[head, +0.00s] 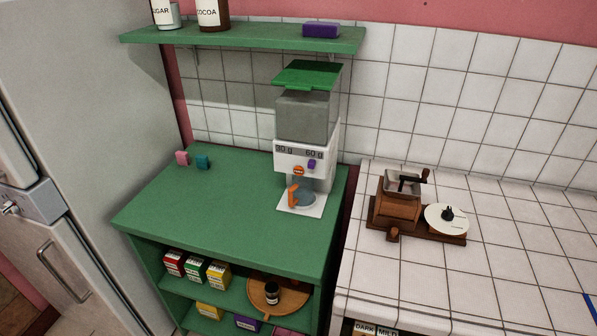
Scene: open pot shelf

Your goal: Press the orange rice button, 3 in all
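A white dispenser (297,152) with a grey see-through hopper (307,115) and a green lid (308,74) stands at the back right of the green counter. Its front reads "30 g" on the left and "60 g" on the right. Below the "30 g" label is a round orange button (298,170); its marking is too small to read. Neither gripper is in view.
The green counter (220,215) is clear left of the dispenser, except for small pink (182,158) and teal (203,162) blocks. A green shelf (245,41) hangs above. A wooden grinder (396,208) stands on the white-tiled counter (400,280) at right.

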